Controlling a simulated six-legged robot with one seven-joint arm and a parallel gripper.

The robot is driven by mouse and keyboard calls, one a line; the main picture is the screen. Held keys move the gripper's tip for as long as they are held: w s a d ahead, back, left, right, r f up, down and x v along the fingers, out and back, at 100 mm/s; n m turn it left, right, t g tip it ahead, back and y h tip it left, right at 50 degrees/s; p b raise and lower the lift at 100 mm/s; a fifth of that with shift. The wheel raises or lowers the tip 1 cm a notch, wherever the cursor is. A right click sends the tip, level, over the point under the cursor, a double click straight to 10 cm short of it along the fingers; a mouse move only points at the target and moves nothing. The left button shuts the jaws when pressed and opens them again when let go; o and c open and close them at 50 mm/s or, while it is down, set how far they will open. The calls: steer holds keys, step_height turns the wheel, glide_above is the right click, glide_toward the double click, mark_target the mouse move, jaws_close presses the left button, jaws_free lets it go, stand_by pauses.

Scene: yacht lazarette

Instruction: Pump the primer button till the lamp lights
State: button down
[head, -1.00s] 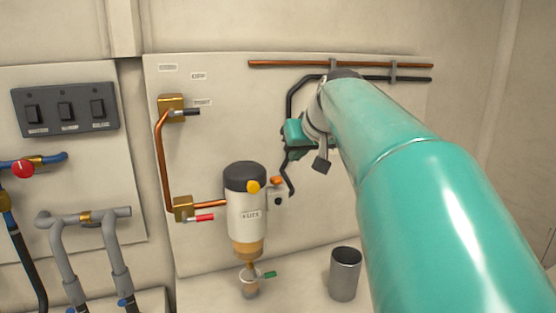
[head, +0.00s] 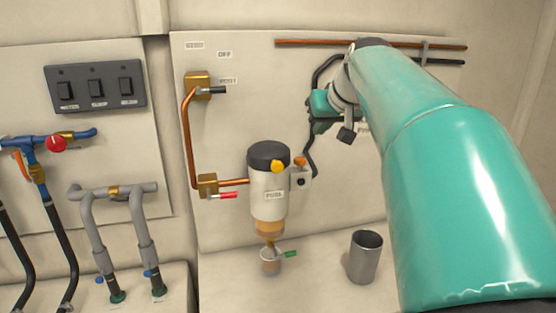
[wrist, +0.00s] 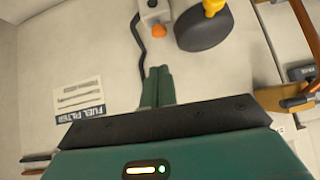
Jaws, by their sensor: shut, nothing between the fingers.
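The fuel filter (head: 268,195) is a pale cylinder with a black cap on the white wall panel. A yellow button (head: 277,166) sticks out of the cap; it also shows in the wrist view (wrist: 213,7). Beside it is a small grey box (head: 301,180) with an orange knob (head: 300,161) on it and a dark round spot on its face. I cannot tell for sure which is the lamp; nothing visibly glows there. My gripper (wrist: 157,85) is shut and empty, apart from the filter and the box. In the head view my gripper (head: 322,118) is above and right of them.
A grey open cup (head: 365,257) stands on the ledge right of the filter. Copper pipe (head: 188,140) and red-tipped and black-tipped valve levers are at its left. A switch panel (head: 95,87) and hoses are further left. A black line (head: 309,155) runs down close to my gripper.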

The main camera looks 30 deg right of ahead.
steer(key=shift+w+d+r, duration=0.25)
steer(key=shift+w+r, duration=0.65)
steer(key=shift+r, duration=0.05)
steer(key=shift+w+f, duration=0.1)
glide_above(300, 161)
step_height(300, 161, down, 7)
steer(key=f, duration=0.2)
steer(key=shift+s+d+f, duration=0.3)
steer(key=shift+d, duration=0.05)
steer(key=shift+f, duration=0.7)
